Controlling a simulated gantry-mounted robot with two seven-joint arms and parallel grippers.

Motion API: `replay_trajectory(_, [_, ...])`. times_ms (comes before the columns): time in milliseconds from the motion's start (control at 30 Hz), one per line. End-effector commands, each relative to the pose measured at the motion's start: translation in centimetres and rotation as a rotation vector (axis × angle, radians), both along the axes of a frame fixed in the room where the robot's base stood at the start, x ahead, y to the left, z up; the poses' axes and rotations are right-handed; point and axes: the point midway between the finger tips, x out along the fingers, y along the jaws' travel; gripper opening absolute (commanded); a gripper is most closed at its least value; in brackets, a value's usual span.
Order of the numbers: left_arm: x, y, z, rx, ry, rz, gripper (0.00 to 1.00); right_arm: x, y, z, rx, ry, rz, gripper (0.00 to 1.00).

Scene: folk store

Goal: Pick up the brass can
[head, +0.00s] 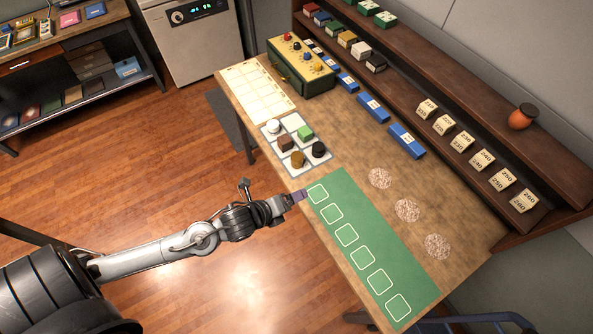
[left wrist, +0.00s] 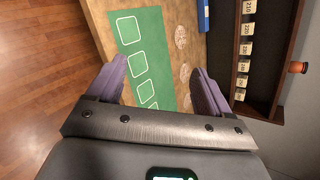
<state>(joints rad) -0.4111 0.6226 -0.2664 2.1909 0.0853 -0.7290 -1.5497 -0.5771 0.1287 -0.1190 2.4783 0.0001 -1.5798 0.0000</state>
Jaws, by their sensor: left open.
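The brass can (head: 298,159) is a small golden-brown round piece. It stands in the front cell of a pale gridded tray (head: 266,136) on the workbench, with a black can (head: 318,149) to its right and a dark brown block (head: 286,143) behind it. My left gripper (head: 301,195) is near the bench's left edge, by the near end of the tray and the corner of the green mat, apart from the can. In the left wrist view, its purple fingers (left wrist: 158,88) are spread with nothing between them. The brass can is not visible in that view.
The green mat (head: 370,234) has several empty white squares. A white can (head: 273,126) and green block (head: 305,133) share the tray. Speckled discs (head: 407,210), blue bars (head: 373,107) and a control box (head: 300,68) lie beyond. A shelf (head: 440,95) runs along the wall.

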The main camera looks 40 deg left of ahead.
Motion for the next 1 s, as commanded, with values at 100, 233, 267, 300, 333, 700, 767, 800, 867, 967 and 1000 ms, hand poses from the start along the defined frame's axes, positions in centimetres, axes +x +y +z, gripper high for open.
replay_trajectory(100, [2.5,2.6,-5.8,0.243,-0.102,-0.182,0.80,0.0,0.1,-6.5,0.003,0.003,-0.002,0.79])
replay_trajectory(233, [4.9,5.6,-9.1,0.469,-0.188,-0.326,0.80,-0.1,0.2,-11.2,0.006,0.003,-0.003,0.79])
replay_trajectory(267, [5.4,6.4,-9.7,0.514,-0.203,-0.352,0.80,-0.1,0.2,-12.2,0.007,0.003,-0.004,0.79])
replay_trajectory(300, [6.1,7.3,-10.5,0.573,-0.222,-0.383,0.80,-0.1,0.2,-13.5,0.007,0.003,-0.004,0.79])
replay_trajectory(333, [6.5,8.1,-11.0,0.613,-0.235,-0.403,0.80,-0.1,0.2,-14.5,0.008,0.003,-0.005,0.79])
replay_trajectory(700, [10.1,13.8,-13.3,0.881,-0.299,-0.496,0.80,-0.1,0.3,-21.6,0.012,0.004,-0.007,0.79])
replay_trajectory(767, [10.4,14.1,-13.3,0.895,-0.301,-0.497,0.80,-0.1,0.3,-22.0,0.012,0.003,-0.007,0.79])
replay_trajectory(800, [10.6,14.3,-13.2,0.901,-0.303,-0.497,0.80,-0.1,0.3,-22.1,0.012,0.003,-0.007,0.79])
replay_trajectory(867, [11.0,14.5,-13.3,0.907,-0.305,-0.495,0.80,-0.1,0.3,-22.3,0.012,0.003,-0.007,0.79])
replay_trajectory(967, [12.0,14.5,-13.6,0.910,-0.306,-0.493,0.80,-0.1,0.3,-22.4,0.012,0.002,-0.006,0.79])
replay_trajectory(1000, [12.4,14.4,-13.7,0.909,-0.308,-0.492,0.80,-0.1,0.3,-22.5,0.012,0.002,-0.006,0.79])
